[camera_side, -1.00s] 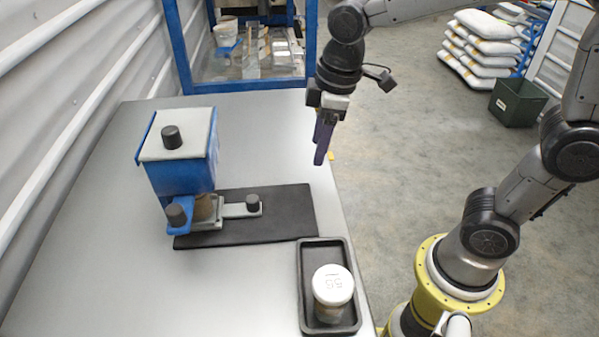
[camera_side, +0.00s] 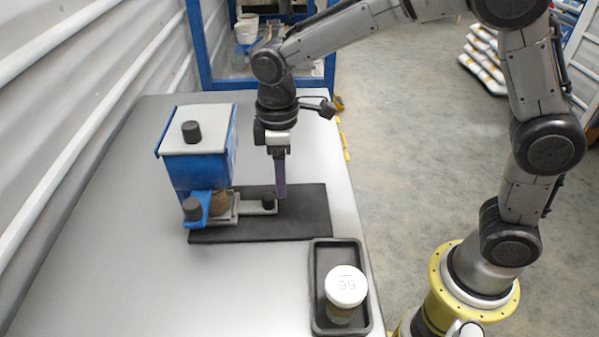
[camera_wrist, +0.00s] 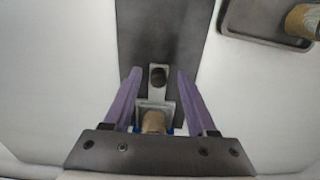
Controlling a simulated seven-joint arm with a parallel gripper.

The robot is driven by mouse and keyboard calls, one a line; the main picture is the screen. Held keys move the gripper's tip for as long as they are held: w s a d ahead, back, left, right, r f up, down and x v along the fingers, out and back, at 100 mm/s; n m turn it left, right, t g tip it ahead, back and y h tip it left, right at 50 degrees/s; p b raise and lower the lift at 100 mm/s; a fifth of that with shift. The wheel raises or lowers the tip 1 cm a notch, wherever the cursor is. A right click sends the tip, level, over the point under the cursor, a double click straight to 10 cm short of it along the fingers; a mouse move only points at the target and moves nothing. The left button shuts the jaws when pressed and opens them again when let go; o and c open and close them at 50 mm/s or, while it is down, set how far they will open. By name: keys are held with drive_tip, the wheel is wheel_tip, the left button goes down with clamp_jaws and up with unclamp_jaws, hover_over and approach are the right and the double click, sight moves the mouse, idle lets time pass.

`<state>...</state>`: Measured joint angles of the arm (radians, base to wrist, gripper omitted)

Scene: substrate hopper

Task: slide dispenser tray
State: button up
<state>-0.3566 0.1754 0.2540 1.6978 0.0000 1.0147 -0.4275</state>
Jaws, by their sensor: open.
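The dispenser is a blue hopper (camera_side: 197,172) with a pale lid and black knob. Low on it, the pale sliding tray (camera_side: 226,218) reaches right as a flat handle with a dark upright knob (camera_side: 268,202). A brown cylinder (camera_side: 218,203) shows at the tray under the hopper, and also in the wrist view (camera_wrist: 153,122). My gripper (camera_side: 280,195) is open, its purple fingers pointing down at the handle knob. In the wrist view the fingers (camera_wrist: 159,72) lie either side of the knob (camera_wrist: 158,77), with gaps on both sides. Contact is not visible.
A black mat (camera_side: 308,218) lies under the dispenser. A dark shallow tray (camera_side: 319,290) at the front right holds a white-lidded jar (camera_side: 344,292). The grey table (camera_side: 120,265) is clear at front left. A corrugated wall stands along the left.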

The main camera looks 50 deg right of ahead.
sight(269, 196)
drive_tip(key=shift+w+a, duration=0.8)
drive_tip(key=shift+w, duration=0.05)
drive_tip(key=shift+w+a+f, duration=0.15)
drive_tip(key=shift+a+f, duration=0.05)
drive_tip(key=shift+f, duration=2.35)
drive_tip(key=c, duration=0.9)
drive_tip(key=shift+o, duration=0.2)
drive_tip(key=shift+d, duration=0.15)
drive_tip(key=shift+s+d+r, duration=0.1)
drive_tip(key=shift+s+d, duration=3.25)
drive_tip(key=shift+s, duration=0.05)
